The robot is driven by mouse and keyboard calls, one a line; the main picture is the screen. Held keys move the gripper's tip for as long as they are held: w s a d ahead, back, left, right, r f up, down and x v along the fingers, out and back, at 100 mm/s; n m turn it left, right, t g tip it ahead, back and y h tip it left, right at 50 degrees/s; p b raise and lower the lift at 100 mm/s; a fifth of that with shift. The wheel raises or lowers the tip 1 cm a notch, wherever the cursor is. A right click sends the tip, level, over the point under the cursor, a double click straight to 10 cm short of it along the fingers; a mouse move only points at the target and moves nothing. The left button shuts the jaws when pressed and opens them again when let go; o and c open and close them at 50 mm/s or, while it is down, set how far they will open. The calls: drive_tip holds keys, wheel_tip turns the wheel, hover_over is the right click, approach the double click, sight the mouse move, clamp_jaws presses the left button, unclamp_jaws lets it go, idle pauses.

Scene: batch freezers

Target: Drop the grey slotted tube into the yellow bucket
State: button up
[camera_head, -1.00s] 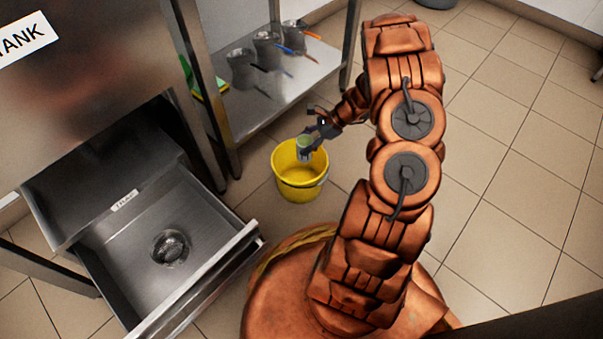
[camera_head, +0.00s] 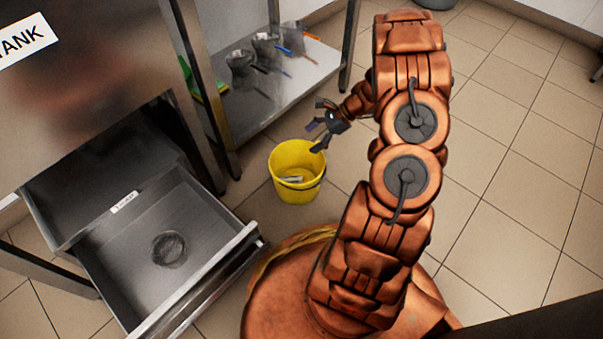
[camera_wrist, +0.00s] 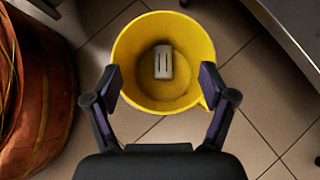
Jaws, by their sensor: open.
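The yellow bucket (camera_head: 296,158) stands on the tiled floor, between the open drawer and my arm. The grey slotted tube (camera_wrist: 163,62) lies on its side on the bucket's bottom, its dark slots showing in the wrist view. In the head view the tube (camera_head: 292,179) shows as a pale shape inside the bucket. My gripper (camera_head: 314,137) is open and empty, above and just right of the bucket's rim. In the wrist view my gripper's fingers (camera_wrist: 160,85) are spread wide over the bucket (camera_wrist: 195,35), with the tube apart from them.
An open steel drawer (camera_head: 215,245) with a round drain (camera_head: 169,250) is at the left. A steel shelf (camera_head: 305,75) behind the bucket holds several dark containers and coloured-handled tools. The tiled floor at the right is clear.

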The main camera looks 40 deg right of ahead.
drive_tip(key=v, duration=0.8)
drive_tip(key=shift+d+r, duration=0.2)
drive_tip(key=shift+s, duration=0.1)
drive_tip(key=s+a+r+n+g+h+p, duration=0.1)
drive_tip(key=s+a+r+n+g+p, duration=0.15)
drive_tip(key=a+r+p, duration=0.7)
drive_tip(key=s+a+r+n+g+h+p, duration=0.1)
drive_tip(key=s+a+r+n+p, duration=0.2)
drive_tip(key=r, duration=1.1)
drive_tip(key=s+a+r+n+g+p, duration=0.1)
drive_tip(key=a+r+n+g+p, duration=0.1)
drive_tip(key=a+r+n+p, duration=0.55)
drive_tip(key=s+a+r+n+h+p, duration=0.2)
drive_tip(key=s+r+p, duration=0.4)
drive_tip(key=r, duration=0.5)
drive_tip(key=s+a+r+n+h+p, duration=0.2)
drive_tip(key=s+a+r+n+p, duration=0.2)
drive_tip(key=s+r+p, duration=0.3)
drive_tip(key=s+a+r+n+h+p, duration=0.2)
drive_tip(key=s+r+p, duration=0.5)
drive_tip(key=r+p, duration=0.4)
wheel_tip(320, 180, up, 5)
drive_tip(key=shift+a+f+n, duration=0.2)
drive_tip(key=shift+a+n, duration=0.25)
drive_tip(key=shift+n, duration=0.65)
